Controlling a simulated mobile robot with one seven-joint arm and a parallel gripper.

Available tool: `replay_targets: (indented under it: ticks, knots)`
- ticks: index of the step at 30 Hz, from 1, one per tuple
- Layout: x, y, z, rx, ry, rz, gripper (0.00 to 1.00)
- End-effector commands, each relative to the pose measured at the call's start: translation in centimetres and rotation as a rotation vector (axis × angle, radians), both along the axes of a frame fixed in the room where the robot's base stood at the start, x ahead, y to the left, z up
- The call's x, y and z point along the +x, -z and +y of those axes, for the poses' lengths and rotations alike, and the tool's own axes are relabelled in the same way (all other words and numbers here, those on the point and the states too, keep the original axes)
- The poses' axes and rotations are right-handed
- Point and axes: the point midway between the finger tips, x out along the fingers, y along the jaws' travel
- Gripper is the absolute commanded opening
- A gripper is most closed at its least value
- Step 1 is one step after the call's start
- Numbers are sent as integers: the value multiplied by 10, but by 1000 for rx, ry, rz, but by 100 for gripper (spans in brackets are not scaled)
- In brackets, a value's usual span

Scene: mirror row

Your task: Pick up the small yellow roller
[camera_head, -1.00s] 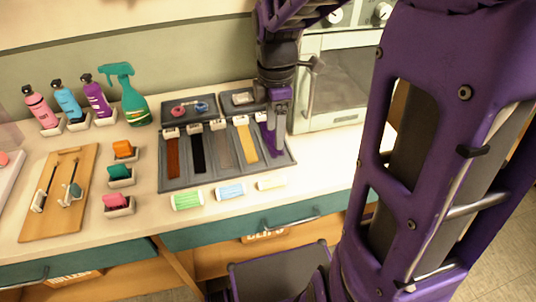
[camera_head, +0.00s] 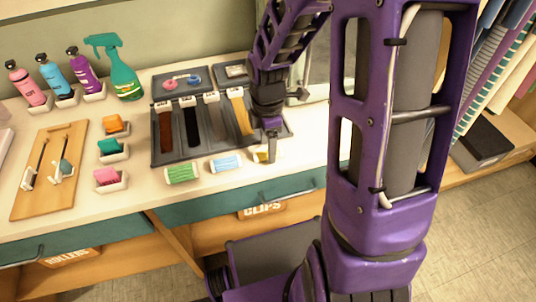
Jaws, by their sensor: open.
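The small yellow roller (camera_head: 259,155) lies on the white counter, in front of the dark tray's right part. It is partly hidden by my gripper (camera_head: 272,155), which points down over its right side. My gripper is open, and the gap between its fingers is hard to make out from this angle. I cannot tell whether the fingers touch the roller. A blue roller (camera_head: 225,164) and a green roller (camera_head: 182,172) lie in a row to the left of it.
The dark tray (camera_head: 156,150) with hair strands is just behind the rollers. Bottles and a green spray bottle (camera_head: 121,75) stand at the back left. Small holders and a wooden board (camera_head: 28,208) are on the left. The counter's front edge with teal drawers (camera_head: 225,203) is close.

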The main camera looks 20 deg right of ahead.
Motion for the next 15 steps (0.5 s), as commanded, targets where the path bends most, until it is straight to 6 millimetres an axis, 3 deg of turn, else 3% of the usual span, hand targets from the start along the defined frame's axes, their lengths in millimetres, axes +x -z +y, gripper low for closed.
replay_targets:
  ticks: [4, 12, 15]
  knots:
    - [0, 17, 0, 0, 1, 1, 66]
    - [0, 19, 0, 0, 1, -1, 66]
    - [0, 18, 0, 0, 1, -1, 48]
